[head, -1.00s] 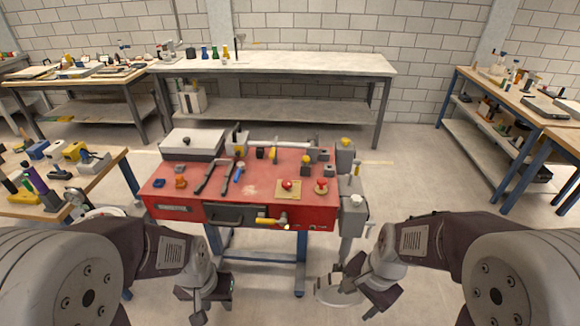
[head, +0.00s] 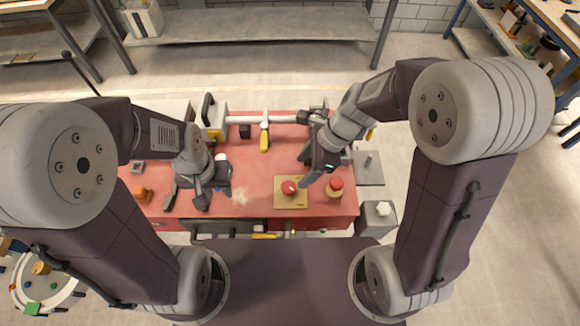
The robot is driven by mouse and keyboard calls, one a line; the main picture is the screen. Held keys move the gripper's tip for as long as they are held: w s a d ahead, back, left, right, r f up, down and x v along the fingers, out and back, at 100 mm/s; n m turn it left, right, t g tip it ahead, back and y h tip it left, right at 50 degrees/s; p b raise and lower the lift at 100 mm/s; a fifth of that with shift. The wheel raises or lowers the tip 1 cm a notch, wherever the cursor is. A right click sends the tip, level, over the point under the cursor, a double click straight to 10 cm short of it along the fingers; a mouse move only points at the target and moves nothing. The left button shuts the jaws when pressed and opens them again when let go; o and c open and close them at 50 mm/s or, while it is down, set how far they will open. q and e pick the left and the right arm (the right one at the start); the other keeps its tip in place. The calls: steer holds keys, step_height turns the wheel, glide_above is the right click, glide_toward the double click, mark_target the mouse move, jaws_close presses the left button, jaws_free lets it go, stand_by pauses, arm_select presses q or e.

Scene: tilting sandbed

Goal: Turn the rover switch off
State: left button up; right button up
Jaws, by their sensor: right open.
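A red-topped control (head: 289,187) sits on a yellow plate (head: 280,203) near the front of the red bench top (head: 255,185). A second red mushroom-shaped knob (head: 335,185) stands to its right. No label is readable, so I cannot tell which control is the rover switch. My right gripper (head: 309,172) is open and empty above the bench, just behind and between these two red controls. It appears apart from both. My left gripper (head: 212,197) hangs over the left part of the bench; its jaw opening is unclear. It partly hides tools there.
A yellow-handled lever (head: 264,142) on a white pipe stands at the back of the bench. An orange piece (head: 141,194) lies at the left. A grey box with a white knob (head: 383,209) stands at the right front corner. The bench middle is mostly clear.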

mark_target(290, 187)
arm_select(q)
step_height(290, 187, down, 3)
steer(key=b, duration=0.3)
steer(key=shift+s, duration=0.1)
arm_select(e)
steer(key=x, duration=0.8)
steer(key=shift+s+f, duration=0.1)
steer(key=shift+s, duration=0.05)
arm_select(q)
steer(key=shift+s, duration=0.15)
arm_select(e)
steer(key=shift+s+a+f, duration=0.15)
steer(key=shift+f, duration=0.2)
